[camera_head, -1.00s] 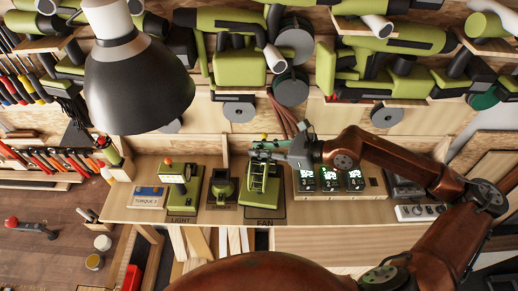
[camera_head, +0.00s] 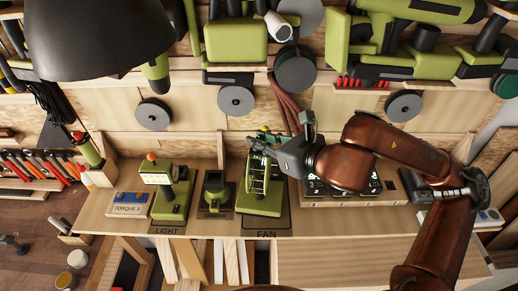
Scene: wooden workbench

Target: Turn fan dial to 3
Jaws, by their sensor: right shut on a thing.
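The green fan (camera_head: 261,196) stands on its dark base plate marked FAN (camera_head: 266,226) on the workbench. My right gripper (camera_head: 262,142) reaches in from the right and is at the top of the fan. My left gripper is not in view.
Left of the fan are a small green device (camera_head: 215,192), the light (camera_head: 168,195) and a TORQUE 3 box (camera_head: 128,204). Display boxes (camera_head: 350,192) stand to the right, partly behind my arm. A black lamp shade (camera_head: 85,35) hangs at upper left.

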